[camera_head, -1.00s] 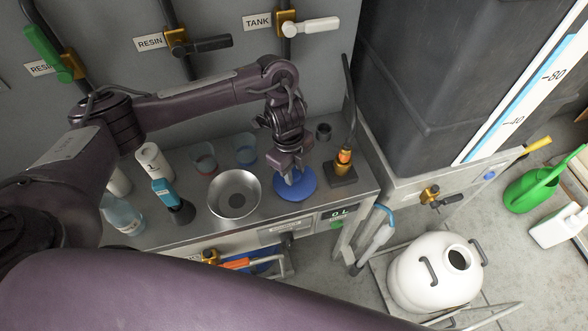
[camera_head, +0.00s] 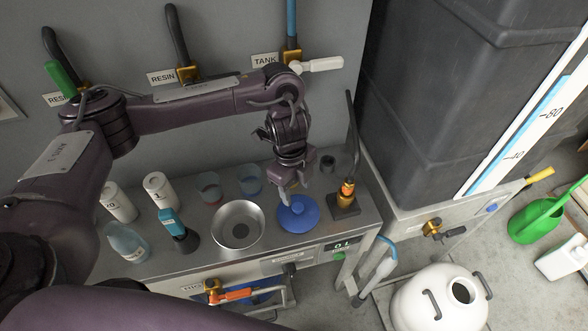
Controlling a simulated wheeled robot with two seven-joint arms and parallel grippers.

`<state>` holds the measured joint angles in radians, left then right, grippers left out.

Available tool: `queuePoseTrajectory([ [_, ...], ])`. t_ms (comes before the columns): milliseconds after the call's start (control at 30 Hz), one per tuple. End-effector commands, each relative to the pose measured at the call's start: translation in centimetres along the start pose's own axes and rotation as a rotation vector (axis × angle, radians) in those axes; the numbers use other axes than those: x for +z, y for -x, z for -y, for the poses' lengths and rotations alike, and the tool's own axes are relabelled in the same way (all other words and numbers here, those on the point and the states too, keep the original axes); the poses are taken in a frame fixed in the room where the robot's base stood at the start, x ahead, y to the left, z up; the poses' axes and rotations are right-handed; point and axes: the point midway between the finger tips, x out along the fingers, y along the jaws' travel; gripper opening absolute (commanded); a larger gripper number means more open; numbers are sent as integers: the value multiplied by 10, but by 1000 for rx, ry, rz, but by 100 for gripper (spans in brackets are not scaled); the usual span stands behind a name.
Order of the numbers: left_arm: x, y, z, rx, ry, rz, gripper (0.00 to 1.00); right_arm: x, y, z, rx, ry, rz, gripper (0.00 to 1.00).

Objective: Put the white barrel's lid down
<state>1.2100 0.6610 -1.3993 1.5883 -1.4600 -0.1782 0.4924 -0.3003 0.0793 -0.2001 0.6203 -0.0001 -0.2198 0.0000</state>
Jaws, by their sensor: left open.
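The white barrel (camera_head: 415,305) stands on the floor at the lower right, with dark side handles and a round open hole in its top. A round blue lid (camera_head: 300,222) with a small knob lies flat on the steel bench, right of the metal bowl. My left gripper (camera_head: 294,190) points down just above the lid, its fingers apart near the knob and partly hiding it. Nothing shows held in it. I cannot tell whether a finger still touches the knob. My right gripper is out of the picture.
The bench (camera_head: 262,258) also carries a metal bowl (camera_head: 222,215), bottles, cups and an orange-tipped tool on a dark block (camera_head: 345,208). Valves with handles line the wall behind. A large dark tank (camera_head: 430,80) stands right of the bench. A green watering can (camera_head: 530,222) is at the far right.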

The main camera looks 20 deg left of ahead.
Motion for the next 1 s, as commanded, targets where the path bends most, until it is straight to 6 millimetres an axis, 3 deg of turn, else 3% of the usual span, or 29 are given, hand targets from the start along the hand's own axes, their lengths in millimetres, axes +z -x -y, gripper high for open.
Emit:
queuePoseTrajectory([
  [100, 1, 27, 1, -4, -2, 3, 51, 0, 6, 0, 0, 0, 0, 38],
  [333, 0, 54, 0, -1, -1, 1, 51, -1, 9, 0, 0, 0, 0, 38],
  [1000, 0, 59, 0, 1, 0, -1, 51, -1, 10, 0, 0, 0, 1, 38],
])
